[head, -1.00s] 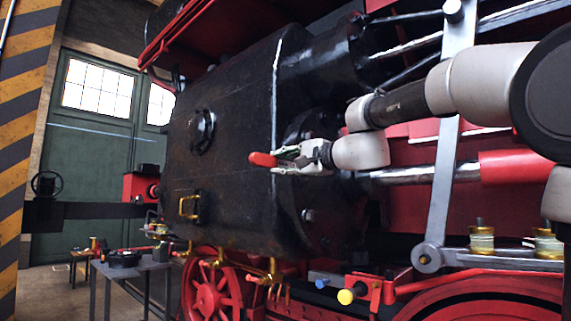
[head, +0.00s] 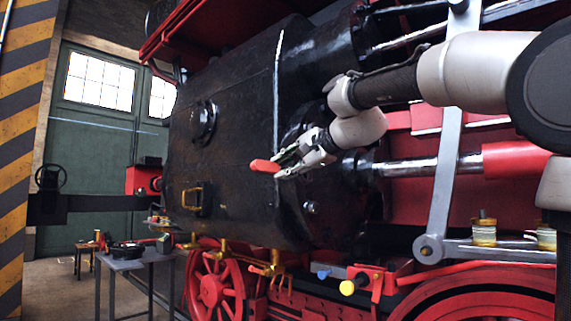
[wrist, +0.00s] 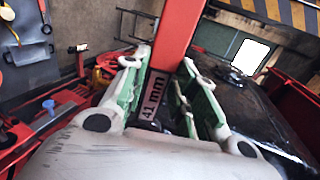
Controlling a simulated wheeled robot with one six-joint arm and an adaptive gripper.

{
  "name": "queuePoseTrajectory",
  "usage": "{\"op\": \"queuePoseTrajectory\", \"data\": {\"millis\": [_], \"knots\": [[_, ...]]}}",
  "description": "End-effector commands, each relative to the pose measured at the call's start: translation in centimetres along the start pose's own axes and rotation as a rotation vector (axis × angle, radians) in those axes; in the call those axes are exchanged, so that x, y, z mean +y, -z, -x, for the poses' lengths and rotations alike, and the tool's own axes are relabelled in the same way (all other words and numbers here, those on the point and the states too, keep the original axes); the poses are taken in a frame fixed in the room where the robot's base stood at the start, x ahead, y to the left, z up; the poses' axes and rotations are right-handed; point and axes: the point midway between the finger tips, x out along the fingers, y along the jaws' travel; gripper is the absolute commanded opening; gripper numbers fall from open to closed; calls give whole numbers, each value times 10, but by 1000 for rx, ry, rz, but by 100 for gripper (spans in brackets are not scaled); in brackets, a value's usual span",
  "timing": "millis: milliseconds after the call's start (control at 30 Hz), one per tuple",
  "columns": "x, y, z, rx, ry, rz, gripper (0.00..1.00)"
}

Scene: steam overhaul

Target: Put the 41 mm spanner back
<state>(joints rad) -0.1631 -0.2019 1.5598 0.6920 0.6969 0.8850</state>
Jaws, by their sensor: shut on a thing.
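The 41 mm spanner shows as a red bar (wrist: 180,32) in the wrist view, with a "41 mm" label (wrist: 152,95) between the fingers. In the head view its red end (head: 265,166) sticks out to the left of my gripper. My gripper (head: 285,163) is shut on the spanner, and its green-padded fingers lie on both sides of the bar in the wrist view (wrist: 157,92). It holds the spanner in the air in front of the black cylinder casing (head: 240,120). The far part of the spanner is outside the wrist view.
A grey table (head: 128,264) with tools and dark parts stands at the lower left. A red spoked wheel (head: 212,290) and brass cocks (head: 268,269) lie below the casing. A striped pillar (head: 25,130) is at the left edge. Open floor shows near the table.

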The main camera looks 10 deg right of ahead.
Motion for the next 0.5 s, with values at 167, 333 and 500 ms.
{"op": "queuePoseTrajectory", "data": {"millis": [167, 333, 500], "knots": [[7, 0, -3, 2, -91, 2, 0], [17, 0, -7, 7, -204, 2, 0], [24, 1, -9, 9, -288, 2, 0]]}}
